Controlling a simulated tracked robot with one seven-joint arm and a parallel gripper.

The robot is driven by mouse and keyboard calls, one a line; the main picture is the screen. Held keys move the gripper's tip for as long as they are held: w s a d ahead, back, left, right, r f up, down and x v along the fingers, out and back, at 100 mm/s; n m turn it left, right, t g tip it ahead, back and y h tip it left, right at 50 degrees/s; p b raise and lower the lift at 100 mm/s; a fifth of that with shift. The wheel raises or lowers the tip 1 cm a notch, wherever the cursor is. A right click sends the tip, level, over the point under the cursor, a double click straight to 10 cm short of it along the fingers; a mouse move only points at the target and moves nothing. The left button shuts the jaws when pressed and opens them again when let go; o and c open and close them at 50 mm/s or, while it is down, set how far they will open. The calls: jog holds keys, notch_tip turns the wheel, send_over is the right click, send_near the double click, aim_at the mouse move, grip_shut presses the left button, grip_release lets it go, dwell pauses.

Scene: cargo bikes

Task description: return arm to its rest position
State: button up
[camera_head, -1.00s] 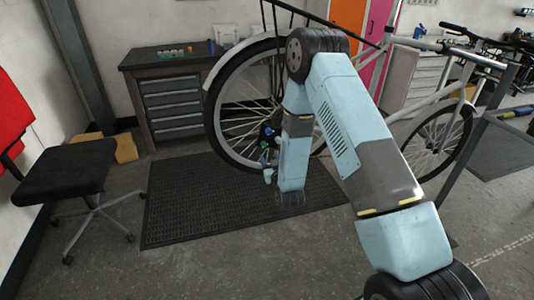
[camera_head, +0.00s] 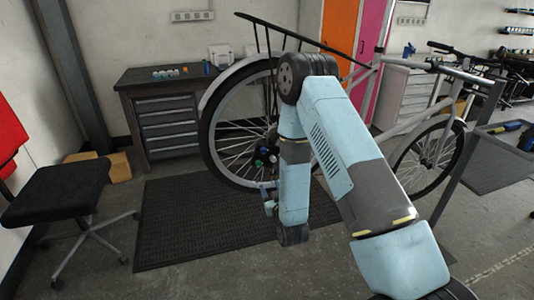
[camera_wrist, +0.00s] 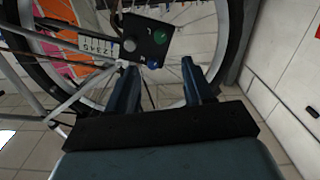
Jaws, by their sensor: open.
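My arm (camera_head: 350,150) reaches forward and bends down at its elbow, with the forearm hanging in front of the bicycle wheel (camera_head: 212,150). My gripper (camera_head: 267,201) shows small at its lower end. In the wrist view my gripper (camera_wrist: 160,74) has two dark fingers standing apart with nothing held between them. Beyond the fingertips is a dark plate (camera_wrist: 150,30) with green, blue and white round parts, in front of the wheel's spokes. I cannot tell the exact gap between the fingers and the plate.
A black chair (camera_head: 55,193) stands at the left. A dark drawer cabinet (camera_head: 168,125) is against the back wall. A grey post and tray stand (camera_head: 465,150) is at the right. A black mat (camera_head: 175,225) lies on the floor, with clear floor in front.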

jog(key=w+d+r+g+h, duration=0.1)
jog(key=w+d+r+g, duration=0.1)
jog(key=r, duration=0.4)
jog(key=w+d+r+g, duration=0.1)
jog(key=w+d+r, duration=0.1)
jog(key=r, duration=0.5)
jog(key=s+d+r+m+g+h, duration=0.1)
jog(key=s+d+r, duration=0.15)
jog(key=r, duration=0.35)
jog(key=s+d+r+m+g+h, duration=0.1)
jog(key=s+d+r+g, duration=0.15)
jog(key=r, duration=0.25)
jog(key=s+d+r+g, duration=0.1)
jog(key=s+d+r, duration=0.2)
jog(key=s, duration=0.7)
jog(key=s+d+r+m+g+h, duration=0.1)
jog(key=s+d+r, duration=0.3)
jog(key=s, duration=0.6)
jog(key=s+d+r+m+g+h, duration=0.1)
jog(key=s+d+r+g, duration=0.2)
jog(key=s+r, duration=0.3)
jog(key=s+d, duration=0.1)
jog(key=s, duration=0.4)
jog(key=shift+r, duration=0.15)
jog(key=shift+c, duration=0.4)
